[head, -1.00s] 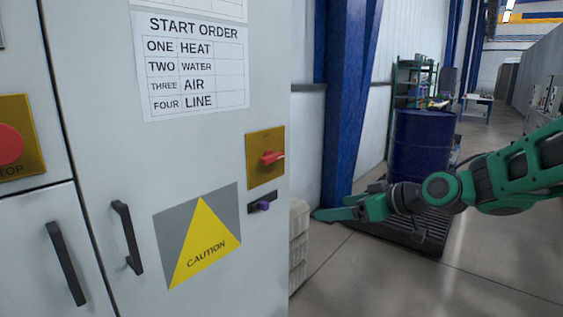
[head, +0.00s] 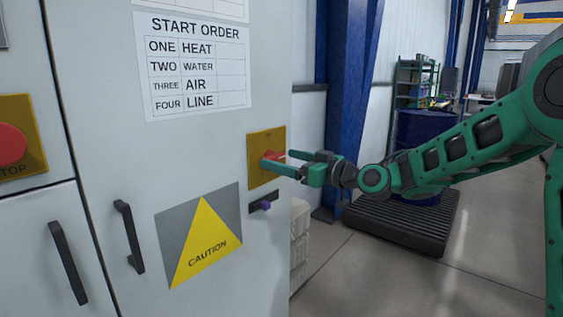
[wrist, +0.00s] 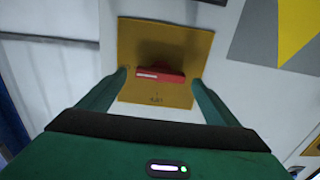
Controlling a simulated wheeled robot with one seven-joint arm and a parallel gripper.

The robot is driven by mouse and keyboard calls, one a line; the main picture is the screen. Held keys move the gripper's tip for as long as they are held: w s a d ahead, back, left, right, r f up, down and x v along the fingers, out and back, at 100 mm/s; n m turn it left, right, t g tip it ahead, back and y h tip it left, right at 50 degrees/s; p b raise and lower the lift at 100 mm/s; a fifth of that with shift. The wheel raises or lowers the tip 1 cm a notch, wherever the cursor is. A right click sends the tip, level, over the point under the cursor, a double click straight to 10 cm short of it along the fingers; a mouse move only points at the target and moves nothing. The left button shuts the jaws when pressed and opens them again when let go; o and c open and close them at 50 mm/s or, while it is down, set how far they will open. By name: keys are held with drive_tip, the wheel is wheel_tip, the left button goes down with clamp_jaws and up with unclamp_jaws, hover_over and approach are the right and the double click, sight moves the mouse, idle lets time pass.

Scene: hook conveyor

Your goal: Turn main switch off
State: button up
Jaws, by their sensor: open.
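The main switch is a red handle (head: 268,158) on a yellow plate (head: 265,180) on the grey cabinet door. In the wrist view the red handle (wrist: 160,75) lies crosswise on its yellow plate (wrist: 140,35). My gripper (head: 281,161) is at the switch, its fingers pointing at the plate. In the wrist view my open fingers (wrist: 158,82) stand to the left and right of the handle, with gaps visible on both sides. The fingers partly cover the handle in the head view. I cannot tell whether the tips touch the plate.
A small purple-knobbed latch (head: 262,206) sits just below the switch plate. A red stop button (head: 8,145), black door handles (head: 129,237) and a caution sign (head: 203,245) are to the left. A black pallet (head: 405,220) stands on the floor behind my arm.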

drive_tip(key=shift+x, duration=1)
